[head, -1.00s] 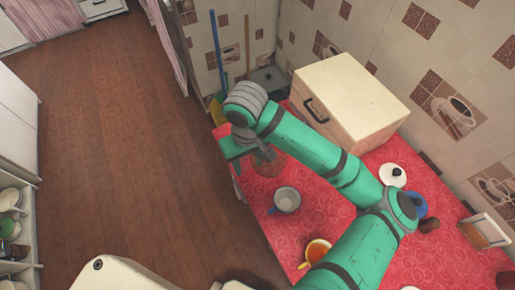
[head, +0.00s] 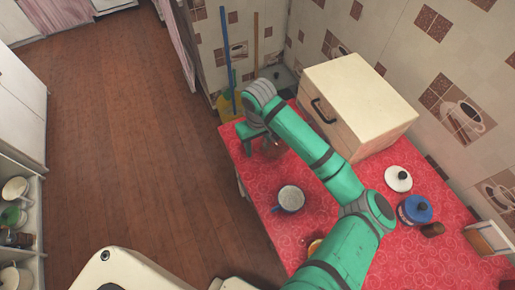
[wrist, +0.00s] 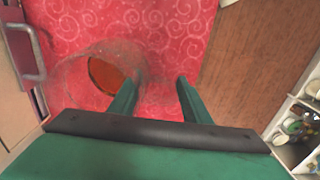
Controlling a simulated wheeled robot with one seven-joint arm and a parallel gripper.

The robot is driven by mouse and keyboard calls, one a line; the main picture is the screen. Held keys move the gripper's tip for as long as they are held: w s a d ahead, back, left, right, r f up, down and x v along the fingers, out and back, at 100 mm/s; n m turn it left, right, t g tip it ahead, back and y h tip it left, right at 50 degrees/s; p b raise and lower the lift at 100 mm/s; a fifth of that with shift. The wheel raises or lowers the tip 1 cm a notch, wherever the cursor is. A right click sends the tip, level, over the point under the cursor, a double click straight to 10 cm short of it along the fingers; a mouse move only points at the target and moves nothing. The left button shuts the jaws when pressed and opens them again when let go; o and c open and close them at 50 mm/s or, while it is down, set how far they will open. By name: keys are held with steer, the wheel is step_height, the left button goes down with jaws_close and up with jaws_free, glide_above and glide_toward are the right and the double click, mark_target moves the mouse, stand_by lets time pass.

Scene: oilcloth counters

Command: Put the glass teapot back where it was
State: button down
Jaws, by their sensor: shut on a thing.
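The glass teapot (wrist: 105,74) is clear, with amber liquid inside, and shows in the wrist view just left of my fingertips. My gripper (wrist: 158,82) is shut on the teapot, its fingers a little apart; the clear part between them is hard to make out. In the head view the teapot (head: 273,150) is a small brownish shape below my gripper (head: 258,138), partly hidden by my arm. They are over the far end of the red counter. I cannot tell whether the teapot touches the cloth.
A grey-white mug (head: 290,197) stands nearer on the red counter (head: 265,185). A cream box with a black handle (head: 375,110) stands behind my arm. A white lidded pot (head: 398,180) and a blue pot (head: 414,211) are at right. An orange cup (head: 314,246) is mostly hidden by my arm.

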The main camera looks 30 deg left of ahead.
steer(key=shift+f, duration=0.9)
steer(key=shift+f, duration=0.1)
steer(key=c, duration=1)
jaws_free()
step_height(320, 180, up, 12)
steer(key=shift+r, duration=0.15)
steer(key=shift+d, duration=0.1)
